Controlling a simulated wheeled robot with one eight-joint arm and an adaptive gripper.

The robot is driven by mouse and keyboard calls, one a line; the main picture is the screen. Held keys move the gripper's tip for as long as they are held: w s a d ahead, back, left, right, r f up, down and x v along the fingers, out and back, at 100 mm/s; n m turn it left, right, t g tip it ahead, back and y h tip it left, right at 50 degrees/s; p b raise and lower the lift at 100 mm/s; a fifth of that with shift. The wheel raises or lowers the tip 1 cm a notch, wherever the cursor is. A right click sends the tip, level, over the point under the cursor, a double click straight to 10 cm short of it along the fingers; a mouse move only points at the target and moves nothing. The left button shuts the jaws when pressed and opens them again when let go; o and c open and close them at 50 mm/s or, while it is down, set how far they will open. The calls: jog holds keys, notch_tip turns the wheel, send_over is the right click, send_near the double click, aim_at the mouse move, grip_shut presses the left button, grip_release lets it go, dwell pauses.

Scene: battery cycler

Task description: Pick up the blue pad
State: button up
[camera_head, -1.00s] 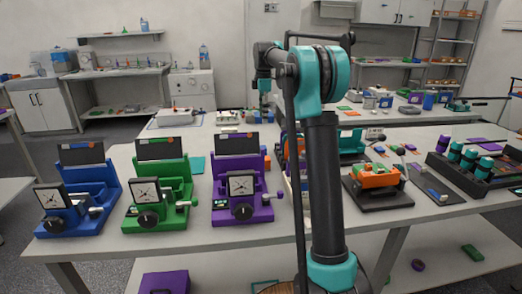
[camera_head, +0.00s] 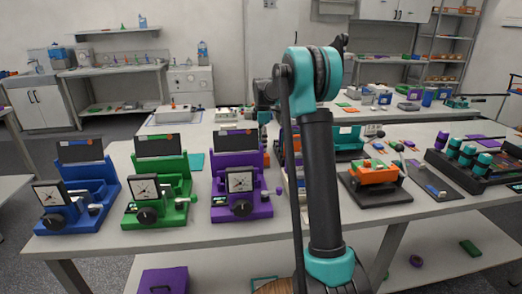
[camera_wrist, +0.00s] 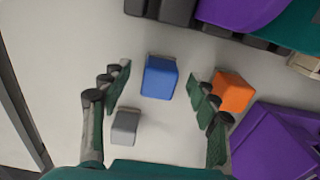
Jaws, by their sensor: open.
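The blue pad (camera_wrist: 160,77) is a small blue block on the pale tabletop in the wrist view. My gripper (camera_wrist: 158,86) is open, with one dark jointed finger on each side of the pad. The pad lies just ahead, between the line of the two fingertips, and I see no contact. I cannot tell the height gap from this view. In the head view my arm stands in front and the small pad cannot be made out.
A grey block (camera_wrist: 125,126) lies by the left finger and an orange block (camera_wrist: 233,92) beside the right finger. A purple device (camera_wrist: 278,145) is at the lower right. In the head view, blue (camera_head: 75,205), green (camera_head: 160,207) and purple (camera_head: 240,195) devices line the table (camera_head: 90,245).

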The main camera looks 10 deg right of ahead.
jog(key=shift+f, duration=1.15)
jog(key=c, duration=1.3)
jog(key=shift+o, duration=0.2)
jog(key=shift+r, duration=0.1)
notch_tip(320, 180, up, 20)
